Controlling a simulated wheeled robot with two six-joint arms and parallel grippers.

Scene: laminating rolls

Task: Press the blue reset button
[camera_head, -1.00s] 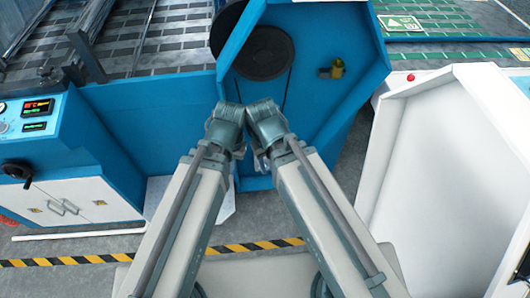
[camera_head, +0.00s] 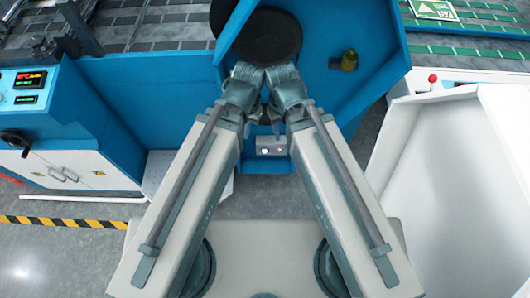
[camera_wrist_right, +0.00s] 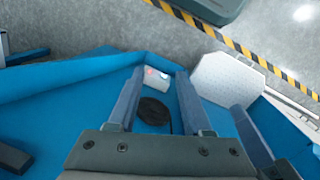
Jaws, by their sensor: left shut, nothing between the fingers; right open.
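In the right wrist view the box (camera_wrist_right: 156,77) has a red light on the left and a small bluish-white spot, possibly the blue button (camera_wrist_right: 164,74), on the right. My left gripper (camera_head: 254,117) is shut and empty, pointing toward the box from above. My right gripper (camera_wrist_right: 158,88) is open and empty, its fingers either side of the box in view but apart from it. Its fingertips are mostly hidden in the head view.
A black round disc (camera_head: 262,42) is on the blue machine behind my wrists. A large white panel (camera_head: 445,180) stands at right, near a red knob (camera_head: 432,79). Yellow-black tape (camera_head: 60,221) crosses the floor.

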